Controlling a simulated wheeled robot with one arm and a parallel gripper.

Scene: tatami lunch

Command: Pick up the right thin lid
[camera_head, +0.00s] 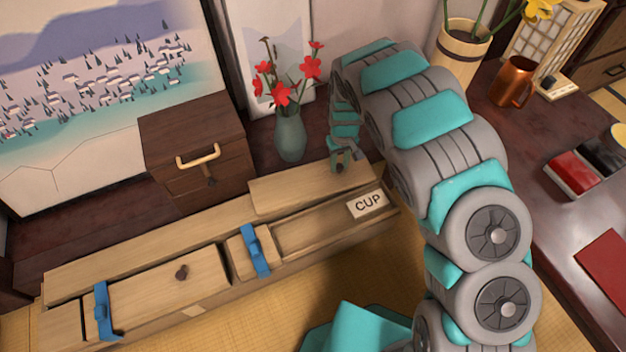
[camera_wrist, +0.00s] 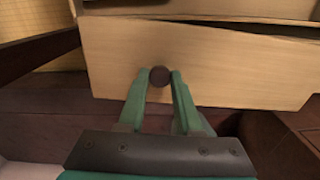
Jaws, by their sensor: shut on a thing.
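The right thin lid (camera_head: 280,194) is a flat pale wooden board, set back from the right compartment (camera_head: 308,232) of the long wooden box, over its rear edge. It also shows in the wrist view (camera_wrist: 215,62), tilted in the picture. My gripper (camera_head: 341,163) is shut on the lid's dark round knob (camera_wrist: 159,76), one green finger on each side. I cannot tell whether the lid is clear of the box or touches it. The left thin lid (camera_head: 150,288), with its own dark knob (camera_head: 181,272), lies on the box's left part.
Blue straps (camera_head: 255,251) (camera_head: 104,312) stand on the box, and a CUP label (camera_head: 368,204) is at its right end. Behind are a dark drawer chest (camera_head: 195,130) and a vase of red flowers (camera_head: 290,137), close to my gripper. A copper mug (camera_head: 513,82) stands at right.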

